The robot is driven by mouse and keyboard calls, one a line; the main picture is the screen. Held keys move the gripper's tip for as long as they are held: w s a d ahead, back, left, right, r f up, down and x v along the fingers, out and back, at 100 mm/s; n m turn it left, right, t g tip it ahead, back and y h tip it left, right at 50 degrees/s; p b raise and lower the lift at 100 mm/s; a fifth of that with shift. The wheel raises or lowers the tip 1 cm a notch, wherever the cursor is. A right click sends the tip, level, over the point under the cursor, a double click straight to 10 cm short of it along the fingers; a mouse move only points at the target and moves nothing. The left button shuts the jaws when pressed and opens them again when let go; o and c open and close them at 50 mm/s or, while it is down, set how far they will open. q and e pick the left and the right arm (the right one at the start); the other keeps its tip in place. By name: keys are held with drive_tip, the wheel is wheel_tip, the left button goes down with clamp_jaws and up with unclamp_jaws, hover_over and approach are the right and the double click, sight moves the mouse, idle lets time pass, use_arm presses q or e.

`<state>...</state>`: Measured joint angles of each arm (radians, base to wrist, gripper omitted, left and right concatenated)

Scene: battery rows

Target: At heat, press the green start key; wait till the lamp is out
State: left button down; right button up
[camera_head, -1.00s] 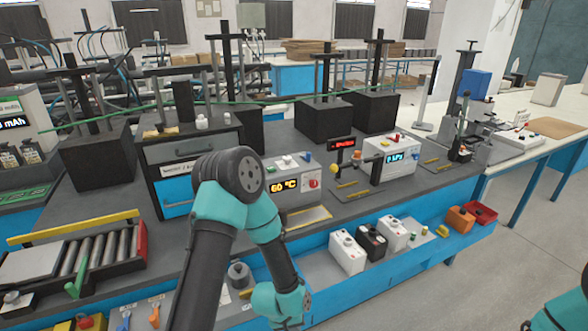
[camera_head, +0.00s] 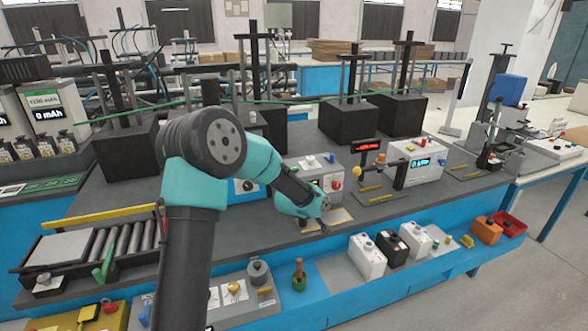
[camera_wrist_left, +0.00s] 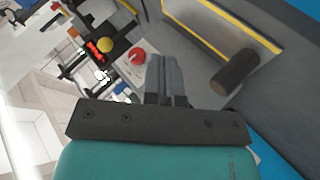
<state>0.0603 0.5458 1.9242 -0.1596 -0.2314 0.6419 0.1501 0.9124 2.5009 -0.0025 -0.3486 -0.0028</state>
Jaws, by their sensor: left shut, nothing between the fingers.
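The heater box (camera_head: 352,178) is white-grey and stands mid-bench, with a white knob and a blue knob on top and a red knob (camera_head: 336,185) on its front. My left arm covers most of its front, and its display is mostly hidden. No green start key or lamp can be made out on it. In the left wrist view my left gripper (camera_wrist_left: 164,62) is shut and empty, its fingers close beside the red knob (camera_wrist_left: 137,56). I cannot tell whether they touch the front. My right gripper is not in view.
A yellow-edged plate (camera_head: 340,217) lies before the heater. A roller tray (camera_head: 130,240) stands at left. A meter box (camera_head: 415,165) is to the right. White and black batteries (camera_head: 366,258) stand on the lower shelf. A dark cylinder (camera_wrist_left: 235,70) is near my fingers.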

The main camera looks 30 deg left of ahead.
use_arm(q)
drive_tip(key=w+a+r+y, duration=0.1)
drive_tip(key=w+a+r, duration=0.4)
drive_tip(key=a+r, duration=0.3)
drive_tip(key=w+a+r+n+g+y, duration=0.1)
drive_tip(key=w+a+r, duration=0.4)
drive_tip(key=a+r, duration=0.4)
drive_tip(key=shift+a+r+y, duration=0.25)
drive_tip(key=shift+r+y, duration=0.15)
drive_tip(key=shift+r, duration=0.35)
drive_tip(key=shift+f, duration=0.1)
drive_tip(key=shift+f, duration=4.35)
drive_tip(key=shift+f, duration=0.1)
drive_tip(key=shift+f, duration=0.3)
